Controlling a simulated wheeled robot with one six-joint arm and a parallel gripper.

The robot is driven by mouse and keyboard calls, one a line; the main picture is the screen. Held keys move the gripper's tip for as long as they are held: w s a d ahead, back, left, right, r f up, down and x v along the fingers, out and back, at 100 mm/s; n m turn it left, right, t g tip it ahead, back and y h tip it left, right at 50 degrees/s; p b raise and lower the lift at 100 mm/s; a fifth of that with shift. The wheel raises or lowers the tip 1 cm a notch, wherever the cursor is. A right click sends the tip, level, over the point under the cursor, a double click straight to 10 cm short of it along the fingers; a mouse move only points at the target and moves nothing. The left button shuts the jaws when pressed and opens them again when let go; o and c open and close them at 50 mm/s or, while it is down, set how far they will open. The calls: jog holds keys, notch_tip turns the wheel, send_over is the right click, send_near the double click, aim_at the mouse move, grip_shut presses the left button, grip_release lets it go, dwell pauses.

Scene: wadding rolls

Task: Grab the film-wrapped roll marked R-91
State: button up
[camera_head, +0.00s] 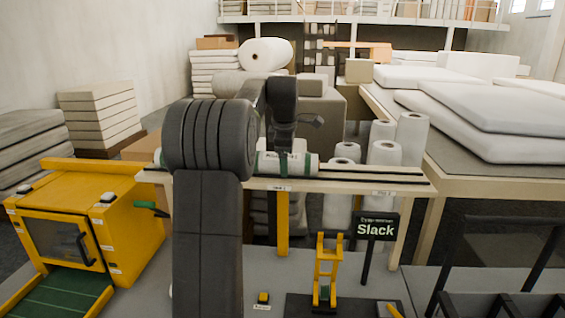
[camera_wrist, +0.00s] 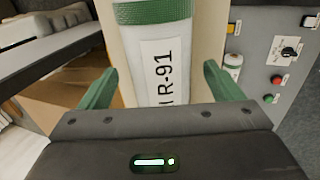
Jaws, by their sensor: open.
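The film-wrapped roll marked R-91 (camera_wrist: 150,45) fills the middle of the wrist view, white with a green band at its top edge and a white label. My gripper (camera_wrist: 160,70) is open, with one green finger to each side of the roll; I cannot tell whether they touch it. In the head view a white roll with green bands (camera_head: 300,166) lies on the rail shelf below my wrist; its label is too small to read surely. My arm hides part of the shelf and the gripper's fingers there.
The shelf (camera_head: 350,187) runs across the middle. A yellow machine (camera_head: 125,235) stands at left, a "Slack" sign (camera_head: 376,226) at front right. Upright white rolls (camera_head: 385,152) stand behind the shelf. In the wrist view a control panel (camera_wrist: 275,60) is at right.

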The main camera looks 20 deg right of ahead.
jog(key=shift+w+d+f, duration=0.1)
jog(key=shift+w+f, duration=0.05)
jog(key=shift+f, duration=0.4)
jog(key=c, duration=1.1)
jog(key=shift+c, duration=0.2)
jog(key=shift+r, duration=0.15)
